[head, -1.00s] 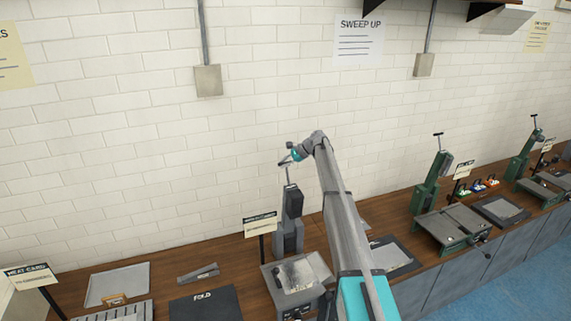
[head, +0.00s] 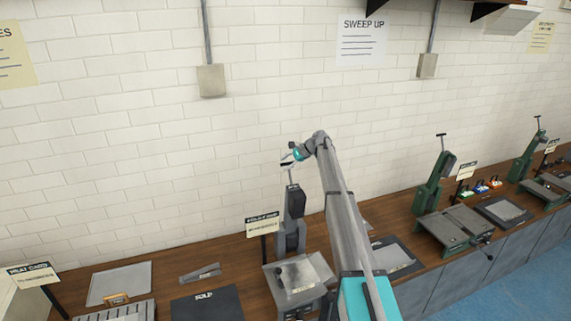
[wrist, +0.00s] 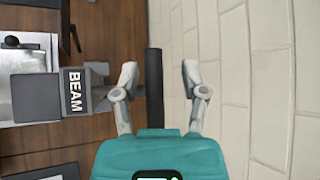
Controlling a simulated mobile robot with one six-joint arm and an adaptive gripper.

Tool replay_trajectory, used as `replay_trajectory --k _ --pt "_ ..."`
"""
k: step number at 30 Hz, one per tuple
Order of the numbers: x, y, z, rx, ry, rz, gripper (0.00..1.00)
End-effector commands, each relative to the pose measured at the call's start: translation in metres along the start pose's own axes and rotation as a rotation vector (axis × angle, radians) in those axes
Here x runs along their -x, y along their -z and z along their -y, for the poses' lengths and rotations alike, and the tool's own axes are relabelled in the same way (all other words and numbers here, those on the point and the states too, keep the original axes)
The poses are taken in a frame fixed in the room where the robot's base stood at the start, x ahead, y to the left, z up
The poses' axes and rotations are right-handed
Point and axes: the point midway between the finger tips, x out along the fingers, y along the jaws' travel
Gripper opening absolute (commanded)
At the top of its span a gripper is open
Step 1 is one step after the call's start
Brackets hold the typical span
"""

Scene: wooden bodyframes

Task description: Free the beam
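The grey block lettered BEAM (wrist: 74,91) shows at left in the wrist view. A narrower grey neck runs from it toward a dark handle bar (wrist: 154,88). My gripper (wrist: 158,78) is open, one finger on each side of the bar, with a visible gap on both sides. Nothing is held. In the head view the grey upright machine (head: 293,212) stands on the counter against the wall, with a thin stem on top. My gripper (head: 288,160) is at the top of that stem, small and partly merged with it.
A light plate (head: 297,275) lies at the machine's foot. A dark FOLD mat (head: 207,308) and a small grey tool (head: 201,273) are to its left. Green machines (head: 432,190) stand farther right. The white brick wall (head: 130,150) is close behind.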

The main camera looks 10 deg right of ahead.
Motion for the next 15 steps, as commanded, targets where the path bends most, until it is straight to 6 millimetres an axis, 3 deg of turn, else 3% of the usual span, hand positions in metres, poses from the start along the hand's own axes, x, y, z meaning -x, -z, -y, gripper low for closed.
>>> replay_trajectory --k 5,15 --pt "0.004 0.004 0.002 0.000 0.003 -0.012 0.55" --pt "0.017 -0.010 0.012 0.000 0.004 -0.009 0.55"
